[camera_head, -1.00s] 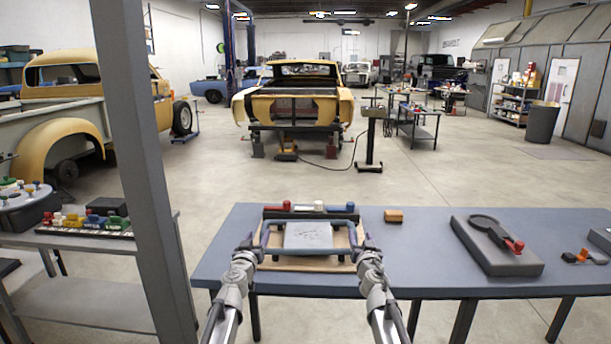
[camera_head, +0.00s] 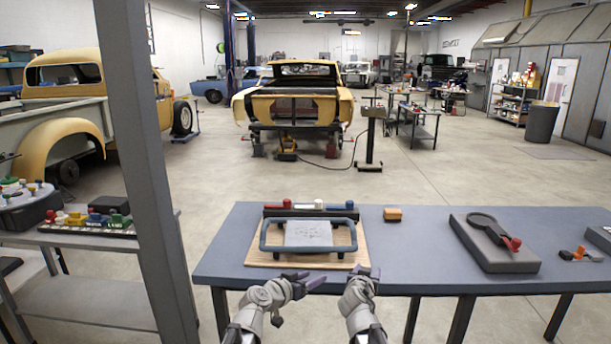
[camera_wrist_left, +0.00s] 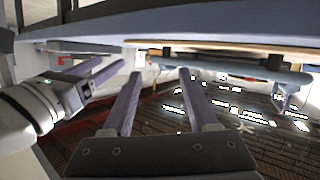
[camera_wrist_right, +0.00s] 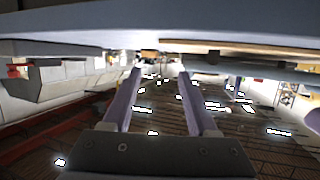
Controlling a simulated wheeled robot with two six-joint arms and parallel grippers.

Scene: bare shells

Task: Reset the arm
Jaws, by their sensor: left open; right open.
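My left gripper (camera_head: 307,280) is at the front edge of the blue-grey table (camera_head: 450,284), its purple fingers pointing right. My right gripper (camera_head: 366,275) is beside it, fingers pointing away from me. Both are open and empty, apart from the blue frame (camera_head: 263,238). In the left wrist view the left fingers (camera_wrist_left: 160,76) stand apart with nothing between them, and my other gripper shows at the left. The right fingers (camera_wrist_right: 159,75) are also apart and empty. The blue frame surrounds a grey engraved plate (camera_head: 308,234) on a wooden board (camera_head: 262,259).
A rack with red, white and blue knobs (camera_head: 318,205) stands behind the board. A grey post (camera_head: 140,150) rises at left, beside a lower shelf (camera_head: 80,300).

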